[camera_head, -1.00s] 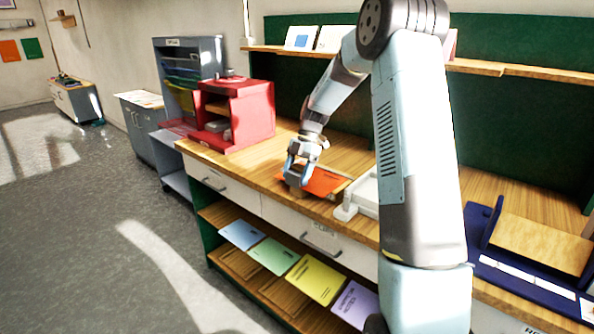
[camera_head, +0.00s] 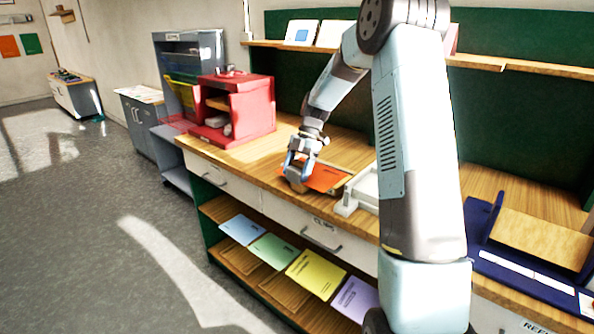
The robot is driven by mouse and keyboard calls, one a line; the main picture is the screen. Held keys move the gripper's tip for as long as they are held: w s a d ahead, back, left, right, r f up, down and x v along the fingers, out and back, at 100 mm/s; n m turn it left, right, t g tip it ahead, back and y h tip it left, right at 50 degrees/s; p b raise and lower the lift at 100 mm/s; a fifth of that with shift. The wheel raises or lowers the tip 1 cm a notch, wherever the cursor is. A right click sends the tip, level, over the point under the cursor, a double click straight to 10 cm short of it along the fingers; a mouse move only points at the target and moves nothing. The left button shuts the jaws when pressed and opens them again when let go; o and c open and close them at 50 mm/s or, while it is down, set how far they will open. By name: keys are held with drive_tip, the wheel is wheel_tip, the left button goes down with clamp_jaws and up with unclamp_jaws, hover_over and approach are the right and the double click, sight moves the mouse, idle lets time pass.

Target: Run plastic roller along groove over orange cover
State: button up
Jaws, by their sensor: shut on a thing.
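The orange cover (camera_head: 326,178) lies flat on the wooden counter, left of a white frame-like fixture. My gripper (camera_head: 296,174) points down at the cover's left end. It is shut on a small brownish thing (camera_head: 295,185), seemingly the roller, low at the cover's left edge. I cannot tell whether that thing touches the cover. The groove is too small to make out, and my gripper hides part of the cover's left side.
A white fixture (camera_head: 358,192) stands right of the cover. A red open cabinet (camera_head: 236,108) stands at the counter's left end. A navy tray (camera_head: 490,262) lies to the right. Coloured booklets (camera_head: 315,273) lie on the shelf below. The counter between cabinet and gripper is clear.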

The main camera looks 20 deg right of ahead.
drive_tip(key=shift+f, duration=0.2)
idle(0.3)
drive_tip(key=shift+w+d, duration=0.1)
drive_tip(key=shift+d, duration=0.15)
drive_tip(key=shift+w+d, duration=0.45)
drive_tip(key=shift+d, duration=0.15)
drive_tip(key=shift+w+d+r, duration=0.1)
drive_tip(key=shift+w+d, duration=0.5)
drive_tip(key=shift+d, duration=0.2)
